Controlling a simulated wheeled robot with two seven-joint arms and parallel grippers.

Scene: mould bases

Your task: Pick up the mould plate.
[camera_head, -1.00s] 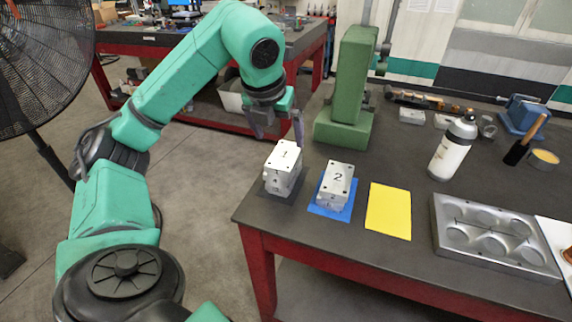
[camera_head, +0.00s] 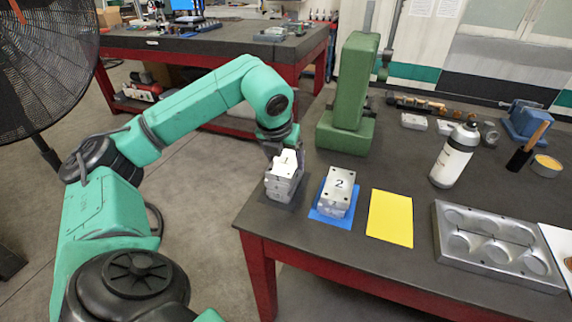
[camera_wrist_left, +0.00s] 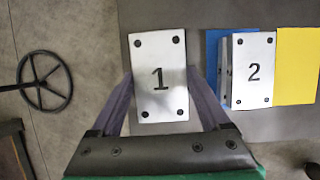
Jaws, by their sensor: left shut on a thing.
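A silver mould plate marked 1 (camera_head: 286,162) sits on top of a block (camera_head: 282,190) at the table's left corner. My left gripper (camera_head: 285,152) comes down over it from above and is shut on it. In the left wrist view the plate marked 1 (camera_wrist_left: 159,100) lies between the two fingers, one along each side. A second plate marked 2 (camera_head: 339,184) stands to the right, on a blue sheet (camera_head: 325,215); it also shows in the wrist view (camera_wrist_left: 254,78). My right gripper is not in view.
A yellow sheet (camera_head: 390,217) lies flat right of the blue one. A metal tray with round hollows (camera_head: 498,245) is further right. A green column (camera_head: 349,95) stands close behind the plates, and a white bottle (camera_head: 455,155) behind the tray.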

